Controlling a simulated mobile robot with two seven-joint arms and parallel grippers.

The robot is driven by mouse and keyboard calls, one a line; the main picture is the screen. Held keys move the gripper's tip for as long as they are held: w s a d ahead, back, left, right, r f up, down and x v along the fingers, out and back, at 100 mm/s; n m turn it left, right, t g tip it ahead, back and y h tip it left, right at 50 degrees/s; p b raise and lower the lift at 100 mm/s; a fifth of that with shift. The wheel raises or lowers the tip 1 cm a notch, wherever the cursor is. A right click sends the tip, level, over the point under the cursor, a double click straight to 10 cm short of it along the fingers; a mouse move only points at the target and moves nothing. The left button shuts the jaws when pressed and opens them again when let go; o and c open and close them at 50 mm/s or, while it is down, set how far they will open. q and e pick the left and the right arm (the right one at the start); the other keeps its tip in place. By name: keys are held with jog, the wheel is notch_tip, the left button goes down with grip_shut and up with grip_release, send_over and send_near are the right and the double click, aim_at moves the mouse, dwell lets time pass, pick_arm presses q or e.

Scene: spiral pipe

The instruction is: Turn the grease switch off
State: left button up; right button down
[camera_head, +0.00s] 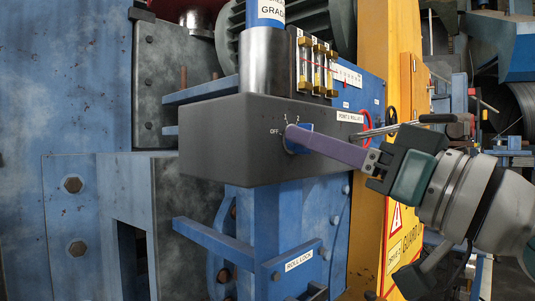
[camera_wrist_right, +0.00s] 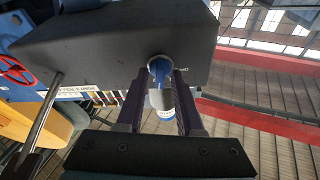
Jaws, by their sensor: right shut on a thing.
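The grease switch is a blue knob (camera_head: 305,128) on the front of a dark grey box (camera_head: 225,150), with the marks OFF, 1 and 2 around it. My right gripper (camera_head: 292,136) reaches in from the right, and its purple fingers cover much of the knob. In the right wrist view the knob (camera_wrist_right: 158,68) sits between the two purple fingers (camera_wrist_right: 160,82), which are shut on it. I cannot tell which mark the knob points to. My left gripper is not in view.
A grey cylinder with a blue top (camera_head: 264,12) and brass gauges (camera_head: 318,68) stand on and behind the box. A lever with a black grip (camera_head: 437,118) sticks out just above my right gripper. A yellow guard (camera_head: 397,235) stands below it.

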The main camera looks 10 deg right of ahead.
jog(key=n+g+y+p, duration=0.1)
jog(key=n+g, duration=0.1)
jog(key=n, duration=0.5)
jog(key=n+g+y+p, duration=0.1)
jog(key=n+g, duration=0.1)
jog(key=n, duration=0.5)
jog(key=n+g+y+p, duration=0.1)
jog(key=n+g, duration=0.1)
jog(key=n, duration=0.4)
jog(key=shift+w+d+r+n, duration=0.15)
jog(key=shift+d+r+n, duration=0.1)
jog(key=shift+n, duration=0.15)
jog(key=shift+f, duration=0.1)
jog(key=c, duration=0.9)
grip_release()
